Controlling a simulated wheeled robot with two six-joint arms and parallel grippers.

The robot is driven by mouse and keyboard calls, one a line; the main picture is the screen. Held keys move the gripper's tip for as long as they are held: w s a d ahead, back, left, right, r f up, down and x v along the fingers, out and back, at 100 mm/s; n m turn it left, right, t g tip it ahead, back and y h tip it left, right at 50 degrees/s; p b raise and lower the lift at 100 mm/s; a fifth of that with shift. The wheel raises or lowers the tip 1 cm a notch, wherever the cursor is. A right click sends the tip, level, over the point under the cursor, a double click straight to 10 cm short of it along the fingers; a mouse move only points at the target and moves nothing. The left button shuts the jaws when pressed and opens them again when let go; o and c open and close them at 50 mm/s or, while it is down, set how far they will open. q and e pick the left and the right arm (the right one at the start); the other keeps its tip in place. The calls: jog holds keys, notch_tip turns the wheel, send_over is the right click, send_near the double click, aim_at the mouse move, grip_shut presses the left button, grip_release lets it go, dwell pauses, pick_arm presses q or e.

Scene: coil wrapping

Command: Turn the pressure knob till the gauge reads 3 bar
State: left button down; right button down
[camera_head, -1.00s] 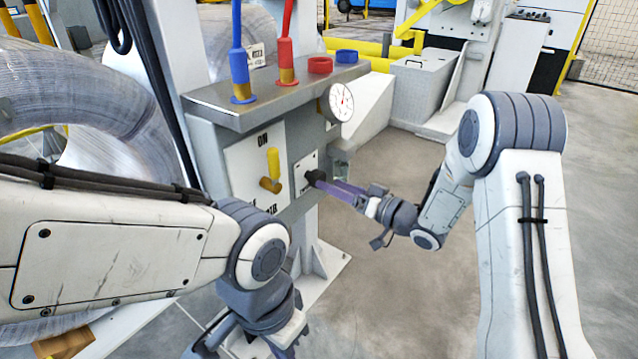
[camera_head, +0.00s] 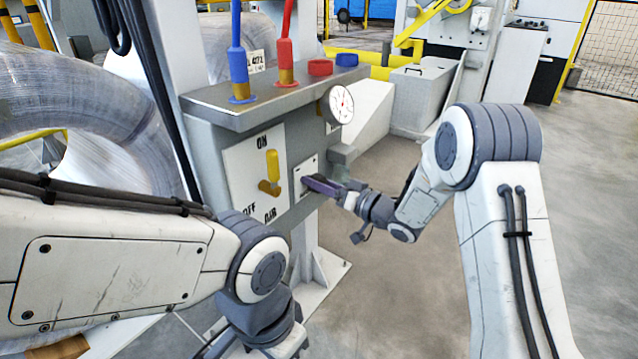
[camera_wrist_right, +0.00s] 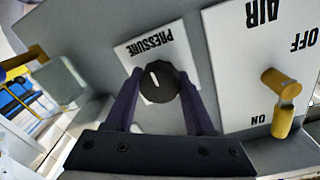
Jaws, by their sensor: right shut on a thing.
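The black pressure knob (camera_wrist_right: 159,82) sits on a white plate marked PRESSURE (camera_wrist_right: 152,45) in the right wrist view. Its white pointer line shows on the face. My right gripper (camera_wrist_right: 160,98) has its two purple fingers on either side of the knob and is shut on it; in the head view this gripper (camera_head: 312,183) meets the panel at the knob, mostly hiding it. The round white gauge (camera_head: 341,104) stands at the panel's right edge with a red needle; its numbers are too small to read. My left arm reaches across the lower left, and its gripper's fingers are not visible.
The yellow air lever (camera_head: 271,170) is left of the knob, on a plate marked ON, OFF and AIR. Blue (camera_head: 238,70) and red (camera_head: 286,65) levers stand on the panel's top ledge. A wrapped coil (camera_head: 75,110) is at left. Floor at right is clear.

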jog(key=shift+n, duration=0.3)
jog(key=n, duration=0.3)
jog(key=shift+f+n, duration=0.1)
jog(key=shift+n, duration=0.2)
jog(key=shift+s+n+b, duration=0.1)
jog(key=shift+n+b, duration=0.75)
jog(key=shift+n, duration=1.45)
jog(key=shift+c, duration=1.4)
grip_release()
